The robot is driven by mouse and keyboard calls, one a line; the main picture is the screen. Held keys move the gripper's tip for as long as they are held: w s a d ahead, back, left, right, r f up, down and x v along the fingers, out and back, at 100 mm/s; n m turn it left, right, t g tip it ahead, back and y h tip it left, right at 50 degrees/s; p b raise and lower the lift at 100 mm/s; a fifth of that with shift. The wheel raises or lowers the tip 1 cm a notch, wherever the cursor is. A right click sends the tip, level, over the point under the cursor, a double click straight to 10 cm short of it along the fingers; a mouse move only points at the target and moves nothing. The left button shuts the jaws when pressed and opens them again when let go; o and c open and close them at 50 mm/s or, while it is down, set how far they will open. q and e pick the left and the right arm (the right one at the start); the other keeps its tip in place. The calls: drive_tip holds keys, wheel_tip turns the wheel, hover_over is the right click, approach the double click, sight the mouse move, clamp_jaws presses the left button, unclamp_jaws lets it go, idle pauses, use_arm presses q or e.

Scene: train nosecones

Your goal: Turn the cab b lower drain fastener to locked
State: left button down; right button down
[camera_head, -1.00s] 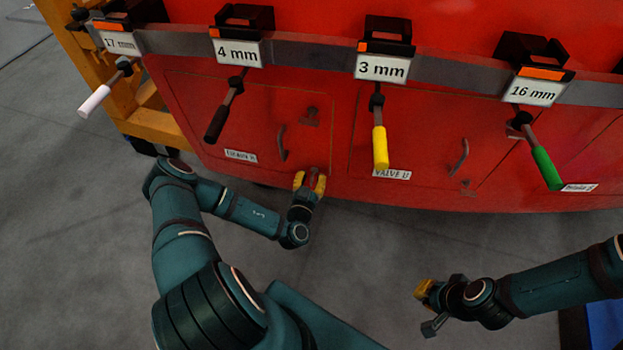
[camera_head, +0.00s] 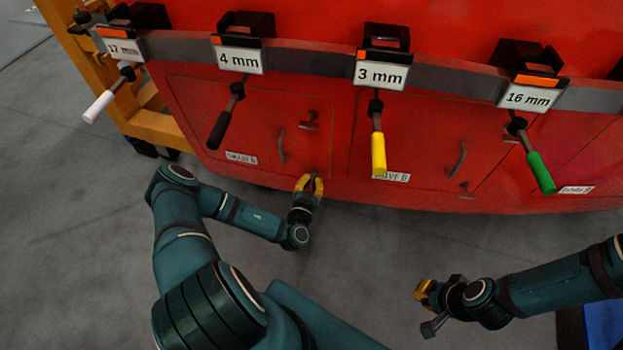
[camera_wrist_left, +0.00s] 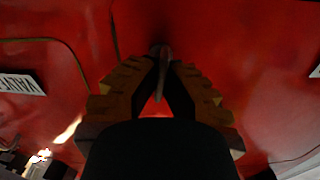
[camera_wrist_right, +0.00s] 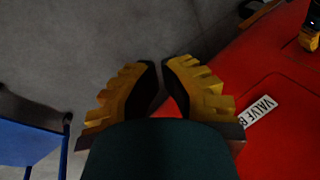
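The cab b lower drain fastener (camera_wrist_left: 163,55) shows as a small grey stem and lever between the fingertips in the left wrist view. In the head view it lies at the lower right corner of the DRAIN B door, mostly hidden by my fingers. My left gripper (camera_head: 310,180) is closed around it from below. The left wrist view also shows this gripper (camera_wrist_left: 162,68), with a finger on each side of the lever. My right gripper (camera_head: 425,290) hangs over the floor, away from the panel. Its fingertips (camera_wrist_right: 161,66) nearly meet, with nothing between them.
The DRAIN B label (camera_head: 241,158), door handle (camera_head: 282,146) and upper fastener (camera_head: 309,121) are left and above. Tools with white (camera_head: 98,107), black (camera_head: 219,130), yellow (camera_head: 378,154) and green (camera_head: 541,172) handles hang from the rail (camera_head: 305,72). Open floor lies below.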

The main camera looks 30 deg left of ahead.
use_arm(q)
drive_tip(key=m+p, duration=0.2)
drive_tip(key=m, duration=0.1)
drive_tip(key=shift+r+m, duration=0.15)
drive_tip(key=shift+m, duration=0.15)
drive_tip(key=m+p, duration=0.2)
drive_tip(key=m, duration=0.1)
drive_tip(key=shift+d+m, duration=0.1)
drive_tip(key=shift+m, duration=0.2)
drive_tip(key=m+p, duration=0.2)
drive_tip(key=m, duration=0.2)
drive_tip(key=shift+w+m+p, duration=0.1)
drive_tip(key=shift+m+p, duration=0.2)
drive_tip(key=shift+p, duration=0.1)
drive_tip(key=shift+f+m+p, duration=0.15)
drive_tip(key=shift+m+p, duration=0.3)
drive_tip(key=shift+m, duration=0.55)
drive_tip(key=shift+f+m+p, duration=0.15)
drive_tip(key=shift+m+p, duration=0.25)
drive_tip(key=shift+m, duration=0.6)
use_arm(e)
wheel_tip(320, 180, up, 9)
drive_tip(key=w, duration=0.1)
drive_tip(key=shift+w+d+t, duration=0.15)
drive_tip(key=shift+w+t, duration=0.15)
drive_tip(key=shift+w, duration=0.1)
use_arm(q)
drive_tip(key=c, duration=1.1)
unclamp_jaws()
drive_tip(key=shift+f, duration=0.1)
